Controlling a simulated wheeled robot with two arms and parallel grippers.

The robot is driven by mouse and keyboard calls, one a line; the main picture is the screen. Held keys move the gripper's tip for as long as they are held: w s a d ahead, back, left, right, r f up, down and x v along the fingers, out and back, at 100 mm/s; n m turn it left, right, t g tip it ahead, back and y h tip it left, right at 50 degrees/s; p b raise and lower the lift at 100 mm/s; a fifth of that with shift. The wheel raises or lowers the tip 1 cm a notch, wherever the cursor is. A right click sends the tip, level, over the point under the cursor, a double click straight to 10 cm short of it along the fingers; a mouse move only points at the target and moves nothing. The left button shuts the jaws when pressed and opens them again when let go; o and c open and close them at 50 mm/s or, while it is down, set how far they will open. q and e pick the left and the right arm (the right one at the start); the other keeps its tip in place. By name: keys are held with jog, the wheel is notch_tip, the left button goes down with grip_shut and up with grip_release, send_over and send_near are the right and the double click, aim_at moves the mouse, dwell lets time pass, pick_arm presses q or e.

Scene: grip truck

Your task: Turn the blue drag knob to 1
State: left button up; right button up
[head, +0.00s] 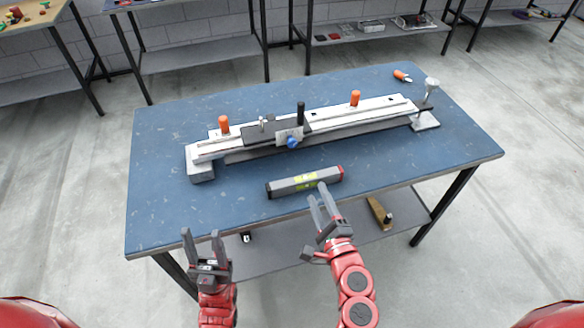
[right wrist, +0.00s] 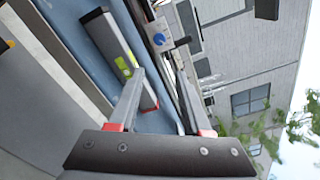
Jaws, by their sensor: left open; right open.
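The blue drag knob (head: 293,142) is on the front of the carriage (head: 262,131) of the long rail device (head: 340,126), near the table's middle. It also shows in the right wrist view (right wrist: 158,39), beyond my fingers. Its setting is too small to read. My right gripper (head: 319,196) is open and empty, at the table's front edge close to the spirit level, with the knob farther back and to the left. My left gripper (head: 201,240) is open and empty, in front of the table's front edge, well apart from the knob.
A grey spirit level (head: 305,182) lies between my right gripper and the rail device; it also shows in the right wrist view (right wrist: 112,46). Two orange handles (head: 223,125) (head: 355,98) and a black post (head: 301,113) stand up on the device. The blue table (head: 160,215) is clear at front left.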

jog(key=p, duration=0.1)
send_near(293, 145)
jog(key=shift+y, duration=0.3)
jog(key=x, duration=0.7)
jog(key=shift+w+d, duration=0.1)
jog(key=shift+w, duration=0.15)
jog(key=shift+w+f, duration=0.1)
jog(key=shift+w, duration=0.3)
grip_shut()
